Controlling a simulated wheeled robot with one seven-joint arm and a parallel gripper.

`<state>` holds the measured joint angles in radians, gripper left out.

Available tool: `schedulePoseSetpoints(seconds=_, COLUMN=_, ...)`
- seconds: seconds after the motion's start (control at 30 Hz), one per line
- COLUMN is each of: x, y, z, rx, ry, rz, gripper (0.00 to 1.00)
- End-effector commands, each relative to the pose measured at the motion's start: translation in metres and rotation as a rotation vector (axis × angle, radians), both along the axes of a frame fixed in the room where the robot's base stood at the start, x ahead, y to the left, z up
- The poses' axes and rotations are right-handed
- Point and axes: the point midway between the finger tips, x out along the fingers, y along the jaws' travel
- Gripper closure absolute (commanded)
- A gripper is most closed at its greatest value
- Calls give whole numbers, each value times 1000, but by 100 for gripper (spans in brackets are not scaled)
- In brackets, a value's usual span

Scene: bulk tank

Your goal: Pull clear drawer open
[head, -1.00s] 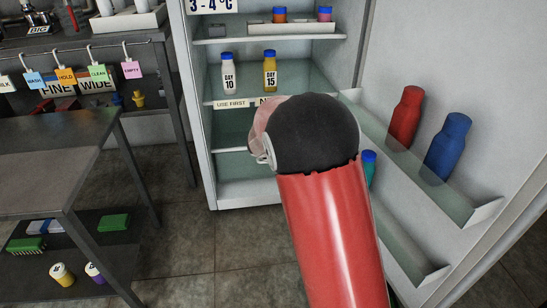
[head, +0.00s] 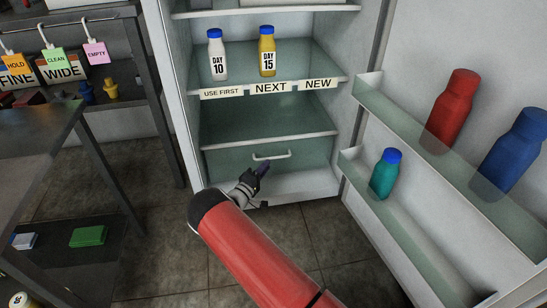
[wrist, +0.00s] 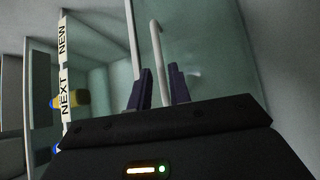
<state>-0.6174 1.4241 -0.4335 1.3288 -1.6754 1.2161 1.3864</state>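The clear drawer (head: 225,167) sits at the bottom of the open fridge, under the lowest shelf, and looks shut. Its white bar handle (head: 271,155) is on the front panel, and it also shows in the wrist view (wrist: 156,45). My gripper (head: 263,167) is just in front of the handle, in the lower part of the fridge opening. In the wrist view my gripper (wrist: 160,85) is open, with two dark fingers apart and the handle's end lying between them in the picture. I cannot tell whether the fingers touch the handle.
The fridge door (head: 400,60) stands open at right, holding a red bottle (head: 453,105), a blue bottle (head: 514,150) and a teal bottle (head: 385,174). A dark table (head: 40,145) is at left. Day-labelled bottles (head: 218,57) stand on the shelf above. The floor between is clear.

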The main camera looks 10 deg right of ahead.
Motion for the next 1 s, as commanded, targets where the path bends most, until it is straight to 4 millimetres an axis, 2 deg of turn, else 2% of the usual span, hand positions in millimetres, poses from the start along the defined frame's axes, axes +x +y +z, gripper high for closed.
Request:
schedulePoseSetpoints(seconds=0.1, x=14, y=-16, z=2, rx=0, ry=-1, rz=-4, gripper=80)
schedulePoseSetpoints(seconds=0.33, x=36, y=-39, z=6, rx=1, ry=1, rz=-4, gripper=80)
schedulePoseSetpoints(seconds=0.73, x=43, y=-46, z=9, rx=0, ry=2, rz=-4, gripper=80)
schedulePoseSetpoints(seconds=0.9, x=43, y=-46, z=9, rx=0, ry=2, rz=-4, gripper=100)
schedulePoseSetpoints(seconds=1.0, x=43, y=-45, z=8, rx=1, ry=3, rz=-4, gripper=100)
